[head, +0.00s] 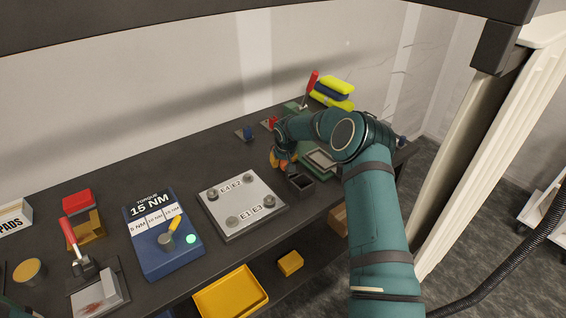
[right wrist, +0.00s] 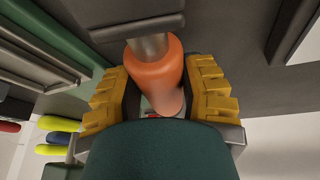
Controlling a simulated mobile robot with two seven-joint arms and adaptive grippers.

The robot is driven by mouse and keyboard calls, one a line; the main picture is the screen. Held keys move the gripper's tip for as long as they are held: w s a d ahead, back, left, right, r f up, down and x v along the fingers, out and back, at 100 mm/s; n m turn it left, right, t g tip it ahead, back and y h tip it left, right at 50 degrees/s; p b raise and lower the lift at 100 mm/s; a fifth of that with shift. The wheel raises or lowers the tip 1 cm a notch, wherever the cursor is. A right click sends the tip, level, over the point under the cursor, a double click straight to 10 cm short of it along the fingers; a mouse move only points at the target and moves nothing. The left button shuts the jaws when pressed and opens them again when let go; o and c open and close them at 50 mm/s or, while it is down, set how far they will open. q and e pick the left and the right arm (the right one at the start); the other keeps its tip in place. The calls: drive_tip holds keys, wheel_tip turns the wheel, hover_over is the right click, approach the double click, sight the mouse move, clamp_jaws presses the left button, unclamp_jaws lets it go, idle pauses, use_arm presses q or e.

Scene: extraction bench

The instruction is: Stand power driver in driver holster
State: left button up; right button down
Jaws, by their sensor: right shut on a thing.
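My right gripper (head: 283,162) is at the far right part of the bench, just behind a dark open-topped box (head: 300,183) that looks like the driver holster. In the right wrist view its yellow-padded fingers (right wrist: 160,95) are shut on the orange body of the power driver (right wrist: 155,72). The driver's grey nose (right wrist: 150,46) points toward a dark edge (right wrist: 135,28) at the top of that view. I cannot tell whether the nose touches that edge. In the head view my arm and gripper hide most of the driver. My left gripper is not in view.
A green tray-like fixture (head: 322,160) lies right of the gripper. Yellow and blue stacked pieces (head: 333,92) and a red-handled clamp (head: 311,82) stand behind. A grey plate (head: 240,203) and a blue torque box (head: 160,235) lie left. A yellow bin (head: 230,292) sits below the front edge.

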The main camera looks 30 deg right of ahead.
wheel_tip(320, 180, up, 9)
drive_tip(key=p, duration=0.2)
drive_tip(key=shift+f+p, duration=0.15)
drive_tip(key=shift+p, duration=0.25)
wheel_tip(320, 180, down, 10)
drive_tip(key=b, duration=0.4)
drive_tip(key=c, duration=0.6)
unclamp_jaws()
drive_tip(key=shift+o, duration=0.2)
